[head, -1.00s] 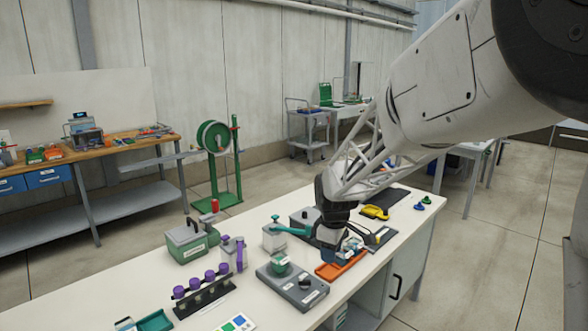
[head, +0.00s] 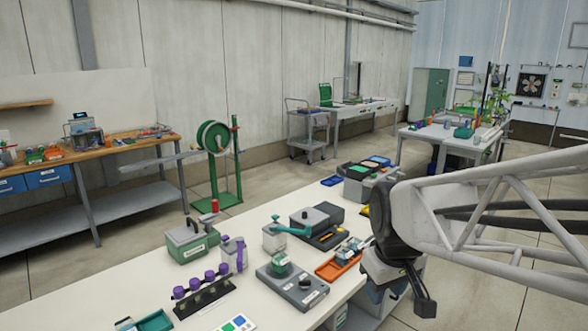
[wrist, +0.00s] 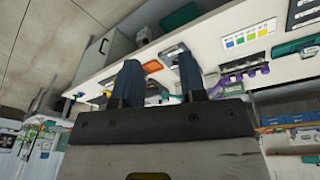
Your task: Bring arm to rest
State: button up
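My gripper (head: 424,304) hangs beyond the right edge of the white workbench (head: 235,292), clear of the things on it. In the wrist view my gripper (wrist: 160,76) shows two dark blue-grey fingers standing apart with nothing held between them.
The bench carries an orange tray (head: 340,264), a grey scale-like unit (head: 292,288), a purple-capped tube rack (head: 205,296), a green case (head: 192,240) and a white bottle with a teal pump (head: 274,237). Open floor lies right of the bench.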

jog(key=s+d+m, duration=0.2)
jog(key=s+m, duration=0.2)
jog(key=s, duration=0.8)
jog(key=shift+f+t, duration=0.3)
jog(key=shift+f, duration=0.1)
dwell(0.5)
